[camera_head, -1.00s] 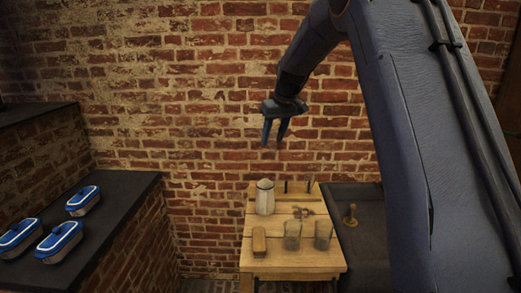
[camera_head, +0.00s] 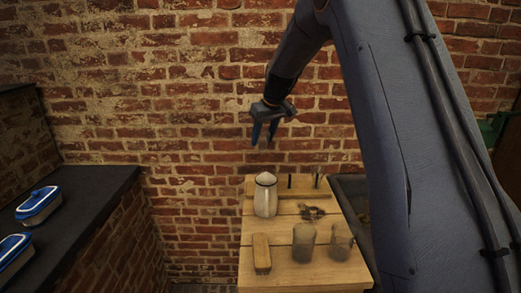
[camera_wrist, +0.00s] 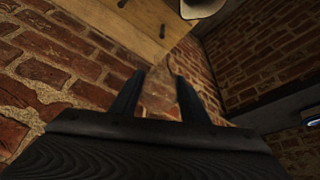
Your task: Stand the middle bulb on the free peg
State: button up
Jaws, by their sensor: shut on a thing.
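My gripper (camera_head: 264,146) hangs high in front of the brick wall, above the back of the wooden table. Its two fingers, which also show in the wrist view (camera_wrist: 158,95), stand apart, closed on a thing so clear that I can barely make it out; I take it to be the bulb. Dark upright pegs stand at the back of the table, a left one (camera_head: 289,181) and a right one (camera_head: 317,181). Two pegs also show in the wrist view, one (camera_wrist: 162,31) near the board's edge. I cannot make out any other bulb.
A pale jug (camera_head: 265,197) stands left of the pegs. A wooden block (camera_head: 261,254) and two smoky glass jars, one (camera_head: 303,243) left of the other (camera_head: 341,241), stand at the table's front (camera_head: 310,279). Blue-lidded dishes (camera_head: 38,205) sit on the dark counter (camera_head: 95,200) at left.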

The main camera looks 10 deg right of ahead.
aim_at(262, 144)
jog(key=x, duration=0.1)
jog(key=b+x, duration=0.1)
jog(key=x, duration=0.1)
jog(key=shift+d+f, duration=0.2)
jog(key=shift+f, duration=0.15)
jog(key=shift+f+b, duration=3.4)
jog(key=shift+f, duration=2.85)
jog(key=o, duration=1.3)
jog(key=shift+c, duration=0.2)
